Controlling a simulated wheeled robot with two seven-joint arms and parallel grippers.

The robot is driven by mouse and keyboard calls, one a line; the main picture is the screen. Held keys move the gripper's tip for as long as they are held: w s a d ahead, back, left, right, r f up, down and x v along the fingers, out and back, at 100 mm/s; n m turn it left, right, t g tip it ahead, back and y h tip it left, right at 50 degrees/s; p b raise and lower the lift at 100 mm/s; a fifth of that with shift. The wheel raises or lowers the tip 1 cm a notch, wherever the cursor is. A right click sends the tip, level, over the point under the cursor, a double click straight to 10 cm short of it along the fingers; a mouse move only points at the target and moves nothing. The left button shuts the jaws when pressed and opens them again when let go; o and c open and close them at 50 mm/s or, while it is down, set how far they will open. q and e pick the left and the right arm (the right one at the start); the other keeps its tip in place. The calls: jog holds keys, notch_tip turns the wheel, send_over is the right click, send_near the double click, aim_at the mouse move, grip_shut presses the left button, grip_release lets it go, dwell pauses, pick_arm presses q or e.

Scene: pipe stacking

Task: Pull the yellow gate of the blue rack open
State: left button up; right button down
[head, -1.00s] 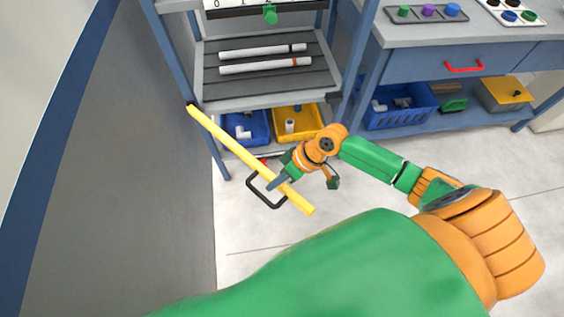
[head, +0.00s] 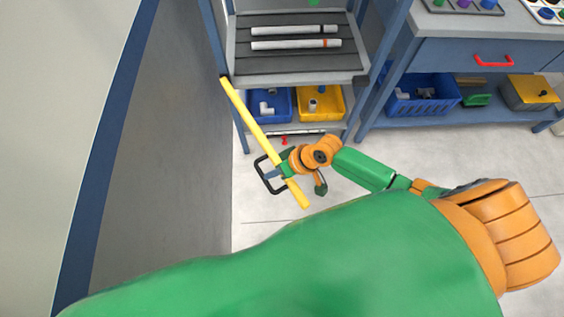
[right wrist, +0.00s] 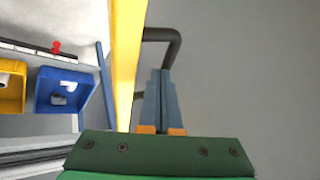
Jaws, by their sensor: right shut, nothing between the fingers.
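The blue rack (head: 381,50) stands at the top middle of the head view. Its yellow gate (head: 248,115) is a long bar hinged at the rack's left front post. It stands swung out from the rack front, its free end toward me, and also shows in the right wrist view (right wrist: 124,50). The gate's black handle (head: 262,180) is on its left side near the free end. My right gripper (head: 271,173) is shut and empty, its fingers beside the bar within the handle loop (right wrist: 172,42). I cannot tell whether they touch it. My left gripper is out of view.
Two white pipes (head: 295,45) lie on the rack's grey shelf. A blue bin (head: 270,103) and a yellow bin (head: 321,103) sit below. A bench with a red-handled drawer (head: 494,61) stands right. A grey wall (head: 165,150) runs close left of the gate.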

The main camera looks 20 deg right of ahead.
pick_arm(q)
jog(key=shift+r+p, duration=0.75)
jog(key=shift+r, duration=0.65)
pick_arm(e)
jog(key=a+m+t, duration=0.1)
jog(key=a+m, duration=0.1)
jog(key=a, duration=1)
jog(key=shift+w+a+h, duration=0.2)
jog(key=shift+w+h, duration=0.15)
jog(key=shift+h, duration=0.05)
